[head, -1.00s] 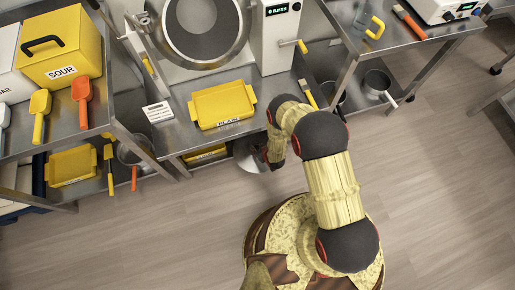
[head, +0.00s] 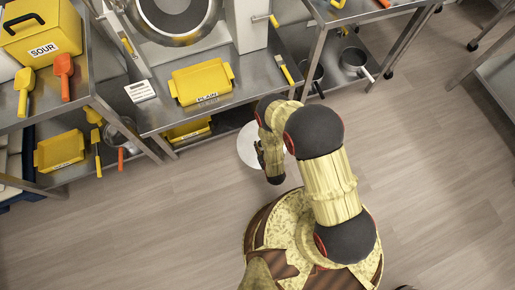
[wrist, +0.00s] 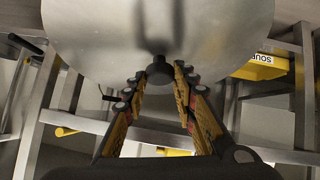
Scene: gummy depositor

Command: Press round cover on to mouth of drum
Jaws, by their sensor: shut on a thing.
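The round cover (wrist: 90,30) is a shiny silver disc with a black knob (wrist: 159,72). My gripper (wrist: 160,75) is shut on this knob, and the disc fills the top of the wrist view. In the head view the cover (head: 246,146) shows as a pale disc left of my arm, over the floor in front of the bench, partly hidden by the arm and gripper. The drum (head: 178,15) is a grey round bowl with a wide rim on the bench at the top, cut off by the picture edge. The cover is apart from it.
A yellow tray (head: 202,83) and a small white label card (head: 140,91) lie on the bench in front of the drum. A shelf at left holds a yellow SOUR box (head: 42,30) and scoops. A pot (head: 354,60) stands on a low shelf. The floor is clear at right.

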